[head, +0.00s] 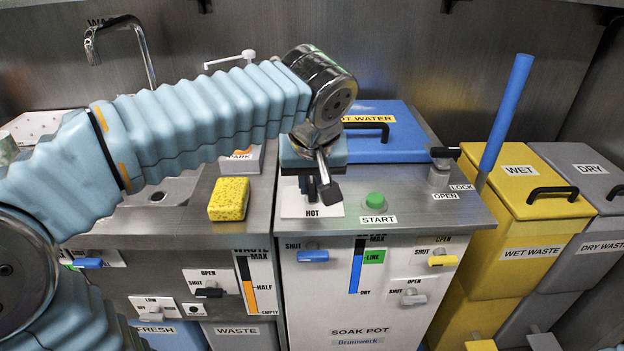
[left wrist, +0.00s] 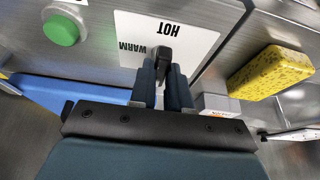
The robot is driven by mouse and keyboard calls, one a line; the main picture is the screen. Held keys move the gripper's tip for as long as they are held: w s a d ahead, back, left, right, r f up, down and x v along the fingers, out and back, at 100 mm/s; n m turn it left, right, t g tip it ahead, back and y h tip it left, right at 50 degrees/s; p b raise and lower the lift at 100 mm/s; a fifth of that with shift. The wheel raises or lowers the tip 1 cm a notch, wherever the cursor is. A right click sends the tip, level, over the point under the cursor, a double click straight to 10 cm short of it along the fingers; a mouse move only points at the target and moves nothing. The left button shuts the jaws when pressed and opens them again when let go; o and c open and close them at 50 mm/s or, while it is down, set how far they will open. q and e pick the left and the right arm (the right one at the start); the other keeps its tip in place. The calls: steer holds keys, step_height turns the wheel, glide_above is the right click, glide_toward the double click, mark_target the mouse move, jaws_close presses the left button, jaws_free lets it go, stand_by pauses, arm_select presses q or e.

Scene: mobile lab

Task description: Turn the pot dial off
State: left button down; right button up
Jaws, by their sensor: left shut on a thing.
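The pot dial is a dark knob (left wrist: 164,52) on a white plate (head: 297,208) on top of the soak pot (head: 360,335). The plate's words HOT and WARM show in the left wrist view; the rest of the plate is hidden behind my gripper. My left gripper (head: 315,192) reaches down onto the plate from above. In the left wrist view its two fingers (left wrist: 165,85) are shut on the knob, one on each side. The knob's tip sticks out past the fingers toward the word HOT. My right gripper is not in view.
A green START button (head: 374,200) is right of the plate. A yellow sponge (head: 229,199) lies to the left. The blue lid (head: 385,145) with a black handle is behind, and a lock lever (head: 440,170) stands at the right. Yellow and grey waste bins (head: 525,215) are further right.

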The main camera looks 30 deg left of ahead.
arm_select(q)
steer(key=c, duration=1.1)
jaws_free()
steer(key=p+v, duration=0.1)
steer(key=v, duration=1.3)
steer(key=shift+w, duration=0.15)
steer(key=shift+f, duration=0.1)
